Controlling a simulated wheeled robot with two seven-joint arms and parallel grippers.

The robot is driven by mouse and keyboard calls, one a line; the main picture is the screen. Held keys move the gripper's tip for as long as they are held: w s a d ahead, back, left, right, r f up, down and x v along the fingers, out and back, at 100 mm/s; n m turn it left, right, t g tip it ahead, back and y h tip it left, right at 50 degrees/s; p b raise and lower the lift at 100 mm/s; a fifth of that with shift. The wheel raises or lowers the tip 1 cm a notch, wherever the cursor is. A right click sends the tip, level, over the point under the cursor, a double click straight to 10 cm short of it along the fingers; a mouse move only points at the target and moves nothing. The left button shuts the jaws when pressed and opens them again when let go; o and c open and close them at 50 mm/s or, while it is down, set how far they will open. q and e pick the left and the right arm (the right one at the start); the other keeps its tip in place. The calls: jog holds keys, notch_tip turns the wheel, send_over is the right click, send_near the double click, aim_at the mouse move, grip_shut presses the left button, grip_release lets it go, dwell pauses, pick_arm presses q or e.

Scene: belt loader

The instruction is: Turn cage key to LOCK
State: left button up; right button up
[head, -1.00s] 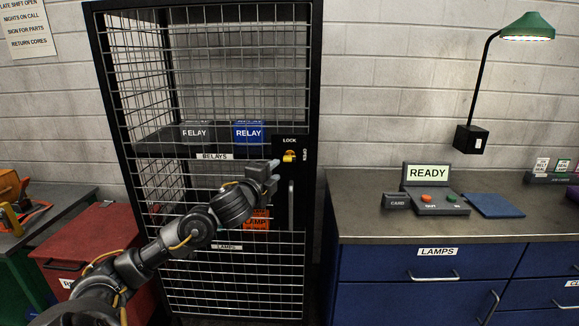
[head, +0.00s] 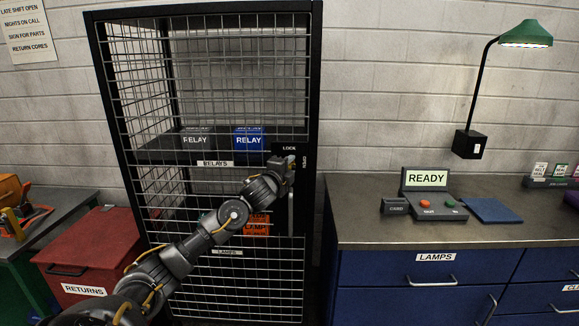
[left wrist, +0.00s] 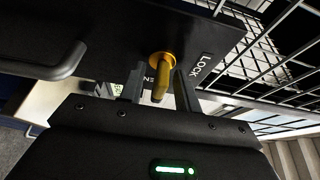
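The cage (head: 315,80) is a tall black mesh cabinet. Its black lock plate (head: 290,148) carries the words LOCK at the top and OPEN at the right side. The brass-yellow key (left wrist: 160,78) stands out of a round yellow collar in the left wrist view, with LOCK printed to its right. My left gripper (head: 288,163) is at the lock plate and mostly hides the key in the head view. In the left wrist view its two fingers (left wrist: 160,88) are apart, one on each side of the key, with a gap visible at the left. My right gripper is not in view.
The cage door handle (left wrist: 50,62) is close to the left gripper. Relay boxes (head: 248,138) and an orange lamp box (head: 256,226) sit inside the cage. A counter (head: 370,225) with a READY display (head: 427,178) stands right. A red returns bin (head: 90,250) stands left.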

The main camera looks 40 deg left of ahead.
pick_arm(q)
grip_shut()
dwell(0.3)
